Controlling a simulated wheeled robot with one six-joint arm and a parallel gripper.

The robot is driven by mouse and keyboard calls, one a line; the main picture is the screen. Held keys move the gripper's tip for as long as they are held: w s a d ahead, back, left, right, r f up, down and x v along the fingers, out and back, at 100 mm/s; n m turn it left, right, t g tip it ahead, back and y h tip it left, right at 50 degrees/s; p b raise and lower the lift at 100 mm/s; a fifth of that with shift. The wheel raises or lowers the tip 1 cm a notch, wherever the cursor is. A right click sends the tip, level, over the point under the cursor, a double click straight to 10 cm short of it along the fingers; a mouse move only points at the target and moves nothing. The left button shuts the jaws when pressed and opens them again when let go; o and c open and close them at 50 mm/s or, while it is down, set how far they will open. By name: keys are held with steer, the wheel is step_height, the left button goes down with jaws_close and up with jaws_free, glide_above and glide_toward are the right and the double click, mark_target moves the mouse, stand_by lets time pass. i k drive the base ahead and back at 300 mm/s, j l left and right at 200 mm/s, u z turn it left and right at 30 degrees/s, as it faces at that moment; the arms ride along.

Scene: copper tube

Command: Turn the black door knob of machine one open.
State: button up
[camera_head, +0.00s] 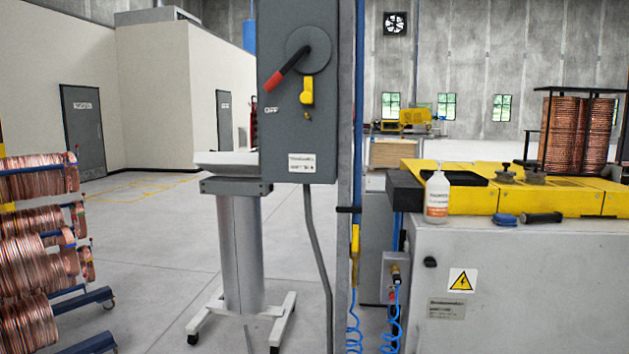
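A grey machine (530,290) with a yellow top stands at the right. A small black knob (430,262) sits on the upper left of its front face, above a yellow warning sign. It looks like a door knob or latch, but it is too small to tell its turn position. No label reading machine one can be made out. My gripper is not in view.
A grey switch box (298,135) with a red-tipped handle hangs in the centre foreground. Below it is a wheeled stand (240,250). Blue coiled hoses (390,325) hang left of the machine. A copper coil rack (35,250) stands left. Open floor (140,250) lies between.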

mark_target(430, 261)
steer(key=z, duration=1.45)
steer(key=i+j+z, duration=0.5)
